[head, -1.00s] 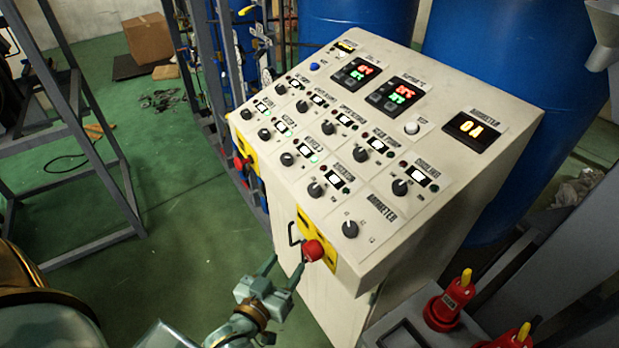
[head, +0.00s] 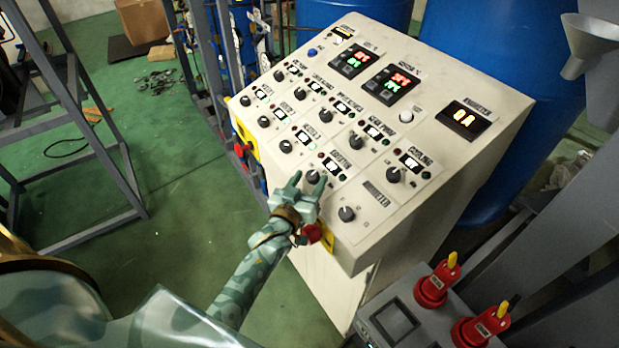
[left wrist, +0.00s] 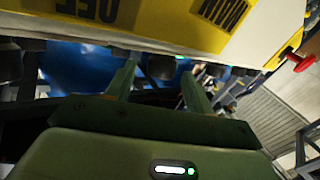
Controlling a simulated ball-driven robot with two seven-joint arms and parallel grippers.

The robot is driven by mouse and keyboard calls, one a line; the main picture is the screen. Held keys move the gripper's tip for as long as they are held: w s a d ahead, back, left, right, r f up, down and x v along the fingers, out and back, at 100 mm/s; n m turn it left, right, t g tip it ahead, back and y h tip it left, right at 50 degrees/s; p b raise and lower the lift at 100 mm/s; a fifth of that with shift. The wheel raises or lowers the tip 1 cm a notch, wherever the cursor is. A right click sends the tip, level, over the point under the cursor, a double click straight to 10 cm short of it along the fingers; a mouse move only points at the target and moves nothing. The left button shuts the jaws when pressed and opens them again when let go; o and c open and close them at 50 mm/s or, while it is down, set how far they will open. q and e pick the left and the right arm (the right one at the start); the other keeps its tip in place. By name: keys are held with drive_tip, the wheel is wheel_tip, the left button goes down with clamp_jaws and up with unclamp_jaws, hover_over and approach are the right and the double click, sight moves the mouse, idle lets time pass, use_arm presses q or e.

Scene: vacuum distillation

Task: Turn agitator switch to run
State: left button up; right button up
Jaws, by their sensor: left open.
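The control panel (head: 400,215) is a sloped cream cabinet top with rows of dark knobs. The agitator switch (head: 312,176) is a dark round knob in the front row, with a label and small lamps above it. My left gripper (head: 308,183) is open at this knob, one finger on each side of it in the head view. I cannot tell whether the fingers touch it. In the left wrist view, the open fingers (left wrist: 160,85) point at the panel face, and a dark knob (left wrist: 160,66) shows between them. My right gripper is not in view.
A red button (head: 313,233) on a yellow plate sits below my left wrist. Blue drums (head: 520,130) stand behind; a grey frame (head: 95,170) is at left.

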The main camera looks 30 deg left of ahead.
use_arm(q)
drive_tip(key=shift+w, duration=0.4)
drive_tip(key=c, duration=1)
